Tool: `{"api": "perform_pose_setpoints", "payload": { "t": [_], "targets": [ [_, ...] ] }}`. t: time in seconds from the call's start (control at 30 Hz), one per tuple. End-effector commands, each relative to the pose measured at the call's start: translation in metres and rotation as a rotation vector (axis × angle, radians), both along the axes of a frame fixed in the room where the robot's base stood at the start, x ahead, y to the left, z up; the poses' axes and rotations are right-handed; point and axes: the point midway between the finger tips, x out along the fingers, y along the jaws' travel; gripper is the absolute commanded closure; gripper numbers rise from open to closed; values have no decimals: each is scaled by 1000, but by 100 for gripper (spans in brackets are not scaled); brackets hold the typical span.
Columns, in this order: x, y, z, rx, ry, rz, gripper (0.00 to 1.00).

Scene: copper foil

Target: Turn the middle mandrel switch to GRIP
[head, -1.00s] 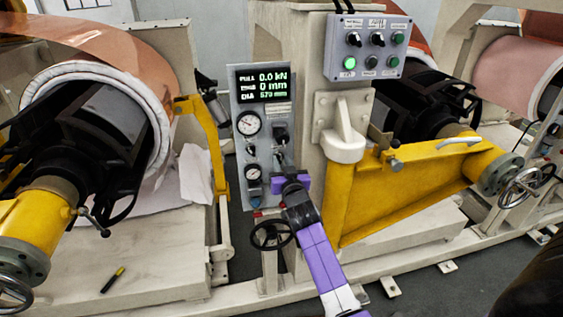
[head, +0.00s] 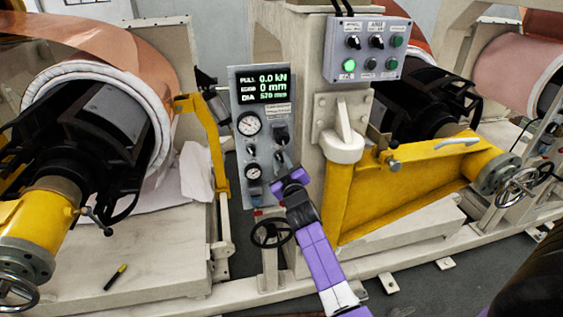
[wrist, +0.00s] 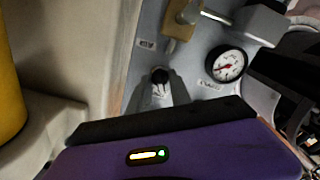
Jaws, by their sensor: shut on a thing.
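A grey control panel (head: 241,180) stands in the middle of the head view, with a lit display, two round gauges and several switches. My purple gripper (head: 284,177) is at the lower right part of this panel and hides what is behind it. In the wrist view, a small black switch knob (wrist: 160,75) sits between the tips of my gripper (wrist: 160,90), which is shut on it. The labels near it are too small and blurred to read, so the switch's setting cannot be told.
Beside the knob in the wrist view are a gauge (wrist: 226,65) and a tan block with a metal lever (wrist: 184,14). In the head view, a black handwheel (head: 271,233) is below the panel, a yellow arm (head: 410,190) to the right, and a copper roll (head: 95,45) to the left.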

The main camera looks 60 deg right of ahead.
Motion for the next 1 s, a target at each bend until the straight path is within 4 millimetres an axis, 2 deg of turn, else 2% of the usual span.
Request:
{"api": "perform_pose_setpoints", "payload": {
  "t": [0.4, 0.43, 0.77, 1.0],
  "targets": [
    [0, 1, -1, -4, 7, 0, 100],
    [0, 1, -1, -4, 7, 0, 70],
    [-1, 1, -1, -4, 5, 1, 70],
    [-18, 22, -3, -4, 6, 2, 70]
  ]
}}
